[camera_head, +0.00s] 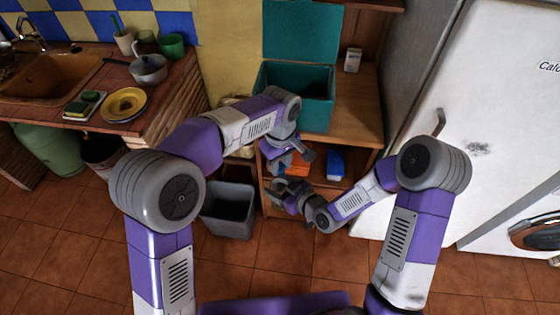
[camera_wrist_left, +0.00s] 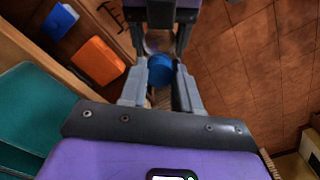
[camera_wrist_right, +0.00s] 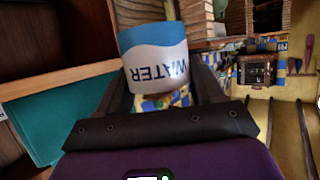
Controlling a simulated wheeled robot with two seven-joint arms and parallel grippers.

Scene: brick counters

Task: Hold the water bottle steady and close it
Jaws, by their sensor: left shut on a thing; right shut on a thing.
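The water bottle (camera_wrist_right: 155,62) shows in the right wrist view, with a blue and white label reading WATER, upside down in the picture. My right gripper (camera_head: 290,192) is shut around its body; the fingers also show at its sides in the right wrist view (camera_wrist_right: 165,85). A round blue cap (camera_wrist_left: 161,72) shows in the left wrist view between the fingers of my left gripper (camera_wrist_left: 160,85), which is shut on it. In the head view my left gripper (camera_head: 284,158) is above my right one. I cannot tell whether the cap touches the bottle's neck, which is hidden.
A wooden shelf unit (camera_head: 352,125) stands close behind the grippers, with an orange item (camera_head: 299,163) and a blue item (camera_head: 335,162) inside. A teal box (camera_head: 312,116) with a raised lid is on top. A dark bin (camera_head: 228,212) stands left. The front floor is free.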

